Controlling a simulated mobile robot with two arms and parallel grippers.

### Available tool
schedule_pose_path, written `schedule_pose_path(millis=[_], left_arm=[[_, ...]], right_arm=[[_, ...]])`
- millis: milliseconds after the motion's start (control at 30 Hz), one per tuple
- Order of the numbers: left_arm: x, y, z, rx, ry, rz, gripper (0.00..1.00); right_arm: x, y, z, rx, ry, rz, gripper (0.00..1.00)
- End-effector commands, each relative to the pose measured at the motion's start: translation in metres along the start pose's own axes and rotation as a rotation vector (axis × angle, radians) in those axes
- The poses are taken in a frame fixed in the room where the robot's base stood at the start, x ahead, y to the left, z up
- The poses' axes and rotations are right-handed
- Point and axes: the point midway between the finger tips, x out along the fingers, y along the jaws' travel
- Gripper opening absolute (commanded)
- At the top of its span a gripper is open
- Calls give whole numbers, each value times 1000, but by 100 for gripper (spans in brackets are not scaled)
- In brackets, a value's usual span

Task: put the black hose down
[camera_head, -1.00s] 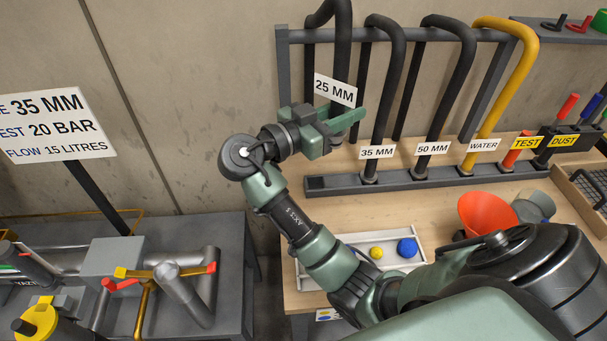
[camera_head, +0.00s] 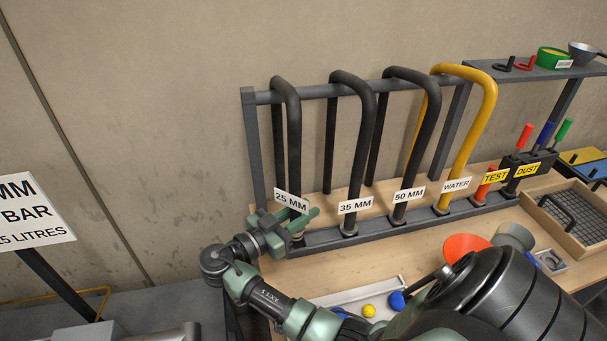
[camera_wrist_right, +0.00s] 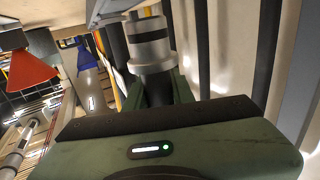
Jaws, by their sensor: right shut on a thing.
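The black hose with the 25 MM label (camera_head: 291,202) arches over the bar of the grey rack (camera_head: 248,130), at the left end of the row. My right gripper (camera_head: 300,222) is shut on its lower front part, just under the label. The hose's lower end is at the rack's bottom rail, mostly hidden by the gripper; I cannot tell whether it is seated. In the right wrist view the black hose (camera_wrist_right: 167,90) runs between the fingers, with a grey metal collar (camera_wrist_right: 150,45) beyond them. My left gripper is out of view.
Black 35 MM (camera_head: 360,150) and 50 MM (camera_head: 418,140) hoses and a yellow WATER hose (camera_head: 478,130) stand to the right. An orange funnel (camera_head: 466,246) and a tray (camera_head: 345,297) with yellow and blue balls are in front. Clear wall lies left of the rack.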

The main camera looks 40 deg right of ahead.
Motion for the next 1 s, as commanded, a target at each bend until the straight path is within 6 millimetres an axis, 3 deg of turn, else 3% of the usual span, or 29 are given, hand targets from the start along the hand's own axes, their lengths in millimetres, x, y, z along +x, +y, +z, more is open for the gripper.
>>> schedule_pose_path(millis=[133, 367, 767, 800, 833, 1000], left_arm=[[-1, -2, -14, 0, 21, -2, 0], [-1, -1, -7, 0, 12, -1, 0], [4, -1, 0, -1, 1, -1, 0], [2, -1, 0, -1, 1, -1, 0], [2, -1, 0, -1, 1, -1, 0], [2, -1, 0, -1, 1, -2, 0]], right_arm=[[0, 0, 12, 0, 1, -1, 0], [0, 0, 41, -1, 2, -1, 0], [0, 0, 47, 2, 1, -1, 0], [0, 0, 46, 0, 0, -1, 35], [0, 0, 46, 0, 0, -1, 43], [0, 0, 46, 0, 0, -1, 46]])
